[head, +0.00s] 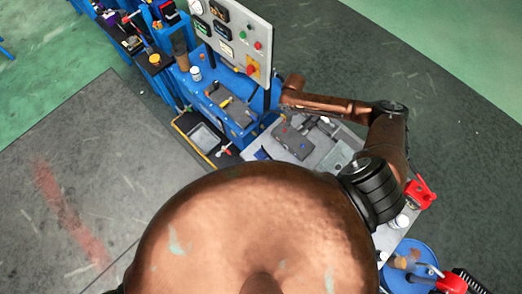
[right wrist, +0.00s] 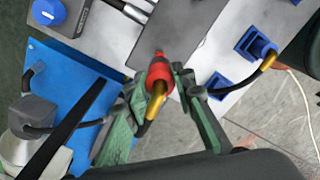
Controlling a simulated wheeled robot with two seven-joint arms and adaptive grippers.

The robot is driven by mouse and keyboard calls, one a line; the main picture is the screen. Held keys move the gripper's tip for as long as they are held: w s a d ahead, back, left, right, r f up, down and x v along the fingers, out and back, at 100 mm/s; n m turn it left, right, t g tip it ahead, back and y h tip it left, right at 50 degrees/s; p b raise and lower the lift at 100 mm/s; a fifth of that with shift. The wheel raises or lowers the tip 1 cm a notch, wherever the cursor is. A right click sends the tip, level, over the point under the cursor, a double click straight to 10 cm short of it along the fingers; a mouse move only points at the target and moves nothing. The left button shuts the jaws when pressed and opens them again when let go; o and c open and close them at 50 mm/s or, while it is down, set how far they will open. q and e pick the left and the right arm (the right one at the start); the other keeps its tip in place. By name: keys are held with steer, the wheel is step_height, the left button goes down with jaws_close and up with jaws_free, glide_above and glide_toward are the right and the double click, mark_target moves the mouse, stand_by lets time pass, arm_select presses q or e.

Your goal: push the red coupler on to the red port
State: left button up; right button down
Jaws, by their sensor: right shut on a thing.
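The red coupler (right wrist: 159,74) shows in the right wrist view, with a brass-coloured tail below it. My right gripper (right wrist: 160,86) is shut on it, with one green finger on each side. I cannot tell whether the coupler touches a port, and no red port can be made out clearly there. In the head view my right gripper (head: 326,125) is small and partly unclear, beside a dark grey block (head: 293,140) with small coloured spots. My left gripper is not in view.
A blue plate (right wrist: 62,92) lies at left. In the head view, a control panel (head: 231,38) stands behind the bench, and a blue drum (head: 411,266) stands lower right.

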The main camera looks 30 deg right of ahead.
steer(key=shift+f+b, duration=0.35)
steer(key=shift+f, duration=0.7)
steer(key=shift+f+b, duration=0.5)
steer(key=shift+f, duration=0.9)
steer(key=c, duration=1.5)
jaws_free()
steer(key=shift+c, duration=0.2)
steer(key=shift+r, duration=0.1)
step_height(320, 180, up, 2)
steer(key=p, duration=0.2)
steer(key=shift+r+p, duration=0.2)
steer(key=shift+p, duration=0.2)
steer(key=shift+r+p, duration=0.65)
steer(key=shift+r, duration=0.6)
